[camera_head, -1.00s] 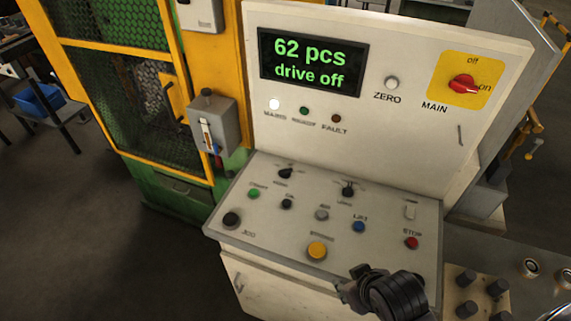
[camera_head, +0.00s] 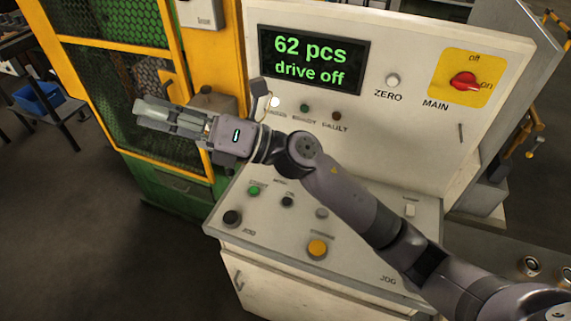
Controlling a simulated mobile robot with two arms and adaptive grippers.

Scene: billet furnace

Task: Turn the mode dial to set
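The control desk (camera_head: 265,235) stands in the middle with a sloped panel of knobs and buttons. My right gripper (camera_head: 150,113) points left, in front of the yellow-framed mesh guard and beyond the desk's left edge. Its fingers look close together and hold nothing visible, but the angle does not show whether they are open or shut. My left gripper is not in view.
The display (camera_head: 312,60) reads "62 pcs, drive off". The red main switch (camera_head: 464,81) points toward on. A green button (camera_head: 253,190), a black knob (camera_head: 232,217) and a yellow button (camera_head: 317,249) show below my arm.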

